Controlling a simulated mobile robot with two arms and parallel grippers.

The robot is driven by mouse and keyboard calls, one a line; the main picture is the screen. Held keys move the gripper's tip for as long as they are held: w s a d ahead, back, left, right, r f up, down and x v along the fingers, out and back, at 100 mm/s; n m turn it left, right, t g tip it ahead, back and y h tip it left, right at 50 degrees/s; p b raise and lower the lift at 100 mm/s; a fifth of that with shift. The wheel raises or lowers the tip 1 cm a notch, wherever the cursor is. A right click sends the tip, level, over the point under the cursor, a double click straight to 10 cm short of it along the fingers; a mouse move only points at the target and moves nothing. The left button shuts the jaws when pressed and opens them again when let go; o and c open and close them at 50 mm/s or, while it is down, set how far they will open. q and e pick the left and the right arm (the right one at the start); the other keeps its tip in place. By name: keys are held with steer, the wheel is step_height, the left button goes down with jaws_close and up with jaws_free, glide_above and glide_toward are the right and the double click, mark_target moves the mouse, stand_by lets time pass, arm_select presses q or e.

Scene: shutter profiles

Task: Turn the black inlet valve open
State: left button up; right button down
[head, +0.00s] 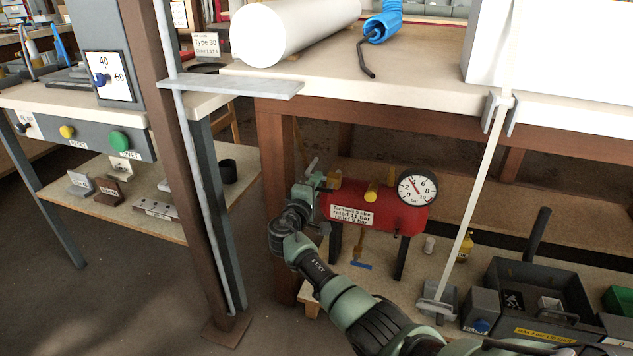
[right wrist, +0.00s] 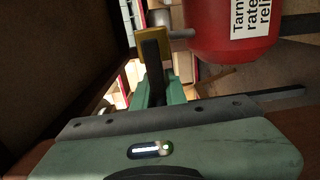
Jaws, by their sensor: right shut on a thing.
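The red tank (head: 375,212) lies on the low shelf under the bench, with a yellow block (head: 334,180) at its left end. In the right wrist view this yellow block (right wrist: 140,46) sits on a grey pipe stub beside the tank (right wrist: 232,35). A black bar, the handle of the black inlet valve (right wrist: 153,62), runs from the block towards me. My right gripper (head: 313,184) is at the tank's left end, shut on this handle; its green fingers flank it in the right wrist view (right wrist: 156,90). My left gripper is not in view.
A round pressure gauge (head: 417,188) and a yellow fitting (head: 371,191) stand on the tank. A brown post (head: 157,120) and the bench top (head: 400,85) bound the space. A black bin (head: 535,280) stands right. The floor at left is clear.

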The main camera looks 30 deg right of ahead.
steer(key=shift+f, duration=0.15)
steer(key=c, duration=1.4)
jaws_free()
steer(key=shift+c, duration=0.2)
steer(key=p+v, duration=0.3)
steer(key=v, duration=0.5)
